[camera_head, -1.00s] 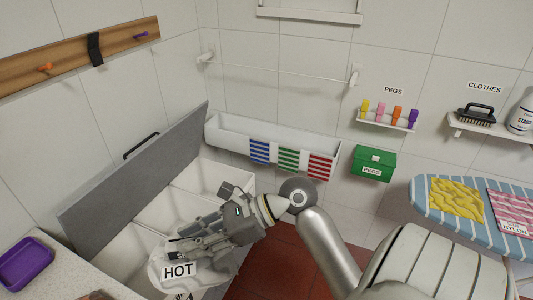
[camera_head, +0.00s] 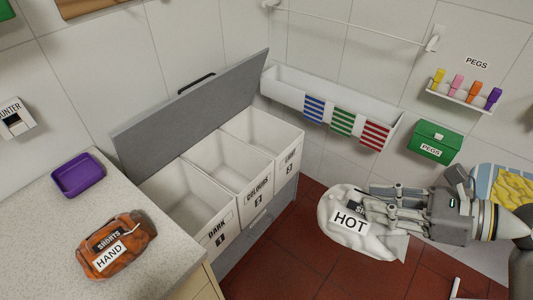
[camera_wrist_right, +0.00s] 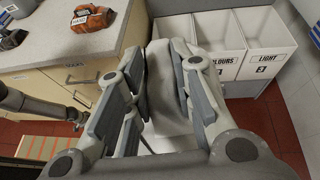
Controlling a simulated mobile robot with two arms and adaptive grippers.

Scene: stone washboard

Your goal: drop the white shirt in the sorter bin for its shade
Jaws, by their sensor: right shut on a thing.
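The white shirt (camera_head: 385,243), with a HOT tag, is bunched in my right gripper (camera_head: 370,208). The gripper is shut on it, above the red floor to the right of the sorter. The shirt also shows between the fingers in the right wrist view (camera_wrist_right: 168,95). The open sorter has three white bins: DARK (camera_head: 207,238) nearest, COLOURS (camera_head: 243,207) in the middle, and LIGHT (camera_head: 278,180) farthest. They look empty from here, though parts of their floors are hidden.
The sorter's grey lid (camera_head: 190,110) stands raised behind the bins. A counter (camera_head: 150,190) at left holds a purple tray (camera_head: 78,175) and an orange bundle tagged SHORTS and HAND (camera_head: 120,240). A wall trough (camera_head: 335,100) and green PEGS box (camera_head: 433,141) are behind.

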